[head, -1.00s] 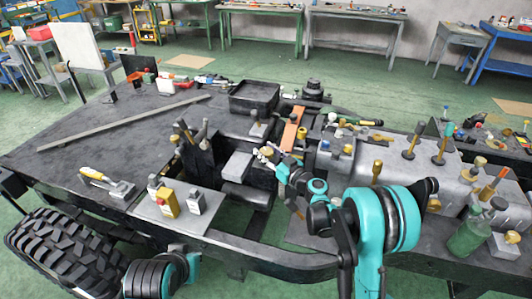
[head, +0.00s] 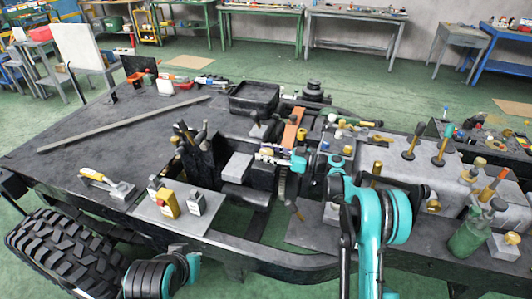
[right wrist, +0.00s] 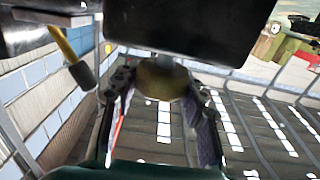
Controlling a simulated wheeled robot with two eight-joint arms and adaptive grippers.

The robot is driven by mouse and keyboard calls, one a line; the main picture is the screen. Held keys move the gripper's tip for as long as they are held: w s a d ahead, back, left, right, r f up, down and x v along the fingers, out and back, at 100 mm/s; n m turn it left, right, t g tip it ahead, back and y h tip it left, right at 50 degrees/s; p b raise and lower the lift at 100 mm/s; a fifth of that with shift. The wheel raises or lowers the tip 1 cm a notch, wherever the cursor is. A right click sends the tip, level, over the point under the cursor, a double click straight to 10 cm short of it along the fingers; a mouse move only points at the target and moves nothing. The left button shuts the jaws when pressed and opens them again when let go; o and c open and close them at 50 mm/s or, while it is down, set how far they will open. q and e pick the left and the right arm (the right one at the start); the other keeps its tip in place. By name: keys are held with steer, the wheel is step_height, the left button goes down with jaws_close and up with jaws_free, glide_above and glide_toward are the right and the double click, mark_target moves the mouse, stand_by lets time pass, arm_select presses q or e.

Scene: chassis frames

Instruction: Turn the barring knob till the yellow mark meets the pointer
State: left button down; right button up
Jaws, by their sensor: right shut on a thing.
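My right gripper (head: 266,155) is at the middle of the chassis, beside an orange upright bar (head: 292,130). In the right wrist view, its two dark fingers (right wrist: 160,88) close from both sides on a round, dull brass-coloured knob (right wrist: 162,78), which I take for the barring knob. The knob sits against a large dark block (right wrist: 180,25). In the head view my gripper and wrist hide the knob. I cannot make out the yellow mark or the pointer in either view. My left gripper is out of view; only part of my left arm shows at the bottom left.
A black open tray (head: 254,97) lies behind the gripper. A grey housing with brass-topped fittings (head: 400,170) fills the right. A yellow-handled tool (head: 97,176) lies front left.

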stand_by(0.3)
steer(key=o, duration=1.2)
steer(key=shift+d, duration=0.1)
steer(key=v, duration=1.1)
steer(key=shift+s+d, duration=0.15)
steer(key=shift+d, duration=0.2)
